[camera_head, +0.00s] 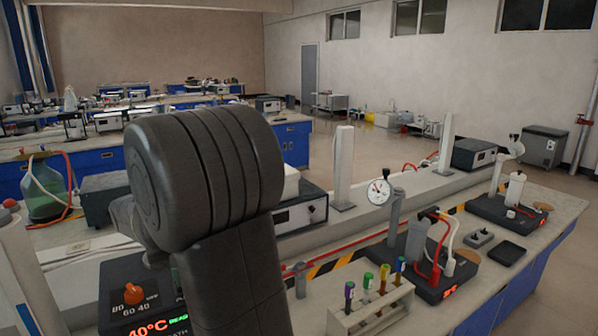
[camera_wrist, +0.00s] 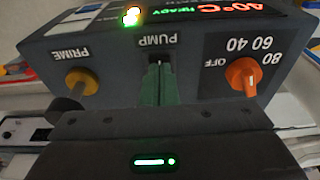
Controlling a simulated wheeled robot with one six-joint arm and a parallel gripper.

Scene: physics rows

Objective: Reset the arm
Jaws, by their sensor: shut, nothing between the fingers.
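My arm (camera_head: 215,200) fills the left middle of the head view and hides my gripper there. In the wrist view my gripper (camera_wrist: 157,68) is shut and empty, with its fingertips together in front of the heater box (camera_wrist: 200,50), just below the PUMP label. An orange dial (camera_wrist: 243,75) marked OFF, 40, 60 and 80 is to the right of the fingers, and a yellow PRIME knob (camera_wrist: 82,82) is to the left. The box's display reads 40°C READY. Whether the fingertips touch the box cannot be told. The box (camera_head: 125,285) is partly hidden behind my arm in the head view.
A tube rack (camera_head: 372,312) with several coloured-cap tubes stands right of my arm. Beyond it are a stirrer unit (camera_head: 440,278) with cables, a dial gauge (camera_head: 379,191) and a white upright (camera_head: 343,165). A green bottle (camera_head: 42,190) stands at the left.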

